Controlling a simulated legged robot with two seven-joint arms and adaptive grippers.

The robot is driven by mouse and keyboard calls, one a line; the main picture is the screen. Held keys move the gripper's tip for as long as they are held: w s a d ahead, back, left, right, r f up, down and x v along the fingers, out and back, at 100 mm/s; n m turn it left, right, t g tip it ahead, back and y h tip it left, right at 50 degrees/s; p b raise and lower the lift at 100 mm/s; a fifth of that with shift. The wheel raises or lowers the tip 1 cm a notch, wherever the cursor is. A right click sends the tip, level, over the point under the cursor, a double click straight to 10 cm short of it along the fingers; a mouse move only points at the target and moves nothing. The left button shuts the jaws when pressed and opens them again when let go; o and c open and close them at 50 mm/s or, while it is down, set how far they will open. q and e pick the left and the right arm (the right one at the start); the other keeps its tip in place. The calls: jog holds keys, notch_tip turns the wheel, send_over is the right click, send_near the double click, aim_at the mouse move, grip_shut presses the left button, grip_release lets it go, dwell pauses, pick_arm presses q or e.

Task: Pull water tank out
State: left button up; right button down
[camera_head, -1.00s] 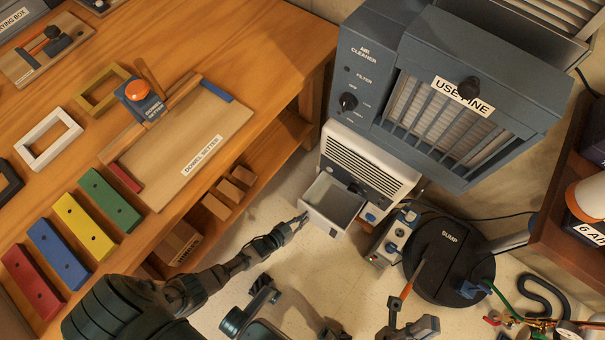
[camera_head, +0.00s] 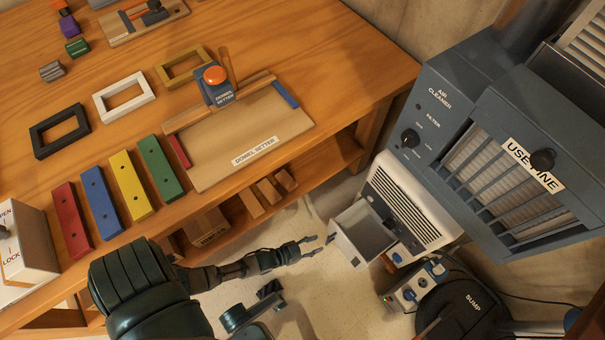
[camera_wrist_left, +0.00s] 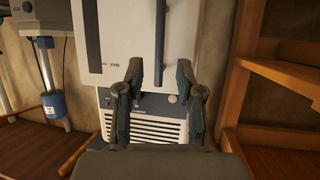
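The water tank (camera_head: 347,250) is a light grey, open-topped bin that stands partly out of the front of the white dehumidifier (camera_head: 413,205), near the floor. Its inside looks empty. My left gripper (camera_head: 313,246) is just left of the tank's front, with a small gap between them. Its two fingers are spread and hold nothing. In the left wrist view the open fingers (camera_wrist_left: 158,95) frame a white panel (camera_wrist_left: 122,40) with a dark vertical strip, and a slatted grille shows below it.
The wooden workbench (camera_head: 340,75) and its lower shelf (camera_head: 325,160) stand left of the tank. The blue-grey air cleaner (camera_head: 470,125) is above right. A socket box (camera_head: 405,293) and the black sump lid (camera_head: 465,305) lie right of the tank. Pale floor is free in front.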

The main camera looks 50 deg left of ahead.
pick_arm(q)
jog(key=v, duration=0.5)
jog(key=shift+s+a, duration=0.1)
jog(key=shift+s, duration=0.05)
jog(key=shift+r, duration=0.1)
